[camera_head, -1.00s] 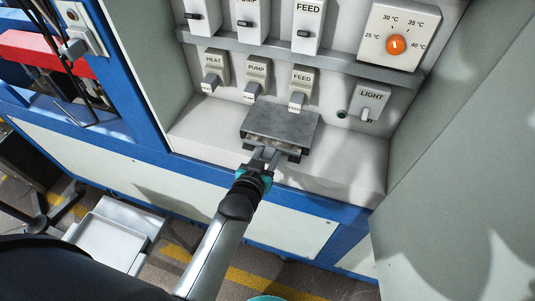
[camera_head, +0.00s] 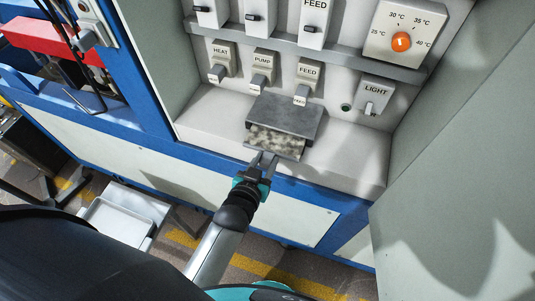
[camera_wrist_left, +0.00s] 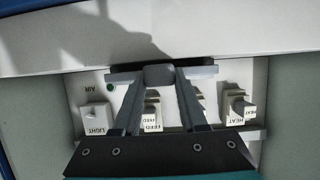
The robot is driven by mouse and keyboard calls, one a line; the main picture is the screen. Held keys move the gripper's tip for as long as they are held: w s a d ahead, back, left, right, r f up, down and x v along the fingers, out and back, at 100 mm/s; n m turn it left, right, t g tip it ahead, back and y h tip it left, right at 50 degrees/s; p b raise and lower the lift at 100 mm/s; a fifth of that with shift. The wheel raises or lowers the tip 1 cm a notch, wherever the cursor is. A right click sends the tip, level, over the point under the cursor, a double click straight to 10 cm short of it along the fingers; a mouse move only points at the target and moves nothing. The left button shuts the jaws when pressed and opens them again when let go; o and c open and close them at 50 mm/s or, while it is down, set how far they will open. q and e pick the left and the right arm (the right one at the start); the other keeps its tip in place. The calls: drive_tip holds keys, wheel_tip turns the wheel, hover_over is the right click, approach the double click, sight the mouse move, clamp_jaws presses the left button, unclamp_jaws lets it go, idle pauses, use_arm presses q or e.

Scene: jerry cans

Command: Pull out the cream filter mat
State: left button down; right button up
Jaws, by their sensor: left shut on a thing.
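The filter mat (camera_head: 275,140), mottled cream and dark, sticks partly out of the front of a flat grey metal housing (camera_head: 286,114) on the cabinet's ledge. Its rear part is hidden inside the housing. My left gripper (camera_head: 262,160) is at the mat's front edge, shut on a small grip there. In the left wrist view my left gripper's fingers (camera_wrist_left: 160,75) sit on either side of a small grey knob, with a dark edge just behind it. My right gripper is not in view.
Switches marked HEAT (camera_head: 220,62), PUMP (camera_head: 263,70), FEED (camera_head: 307,80) and LIGHT (camera_head: 375,98) are on the wall behind the housing. A grey panel (camera_head: 470,170) stands at the right. The space in front of the ledge looks open.

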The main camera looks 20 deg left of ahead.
use_arm(q)
drive_tip(key=s+p, duration=0.3)
drive_tip(key=s, duration=0.7)
drive_tip(key=shift+s+a, duration=0.2)
drive_tip(key=shift+s, duration=0.2)
idle(0.9)
drive_tip(key=shift+w, duration=0.1)
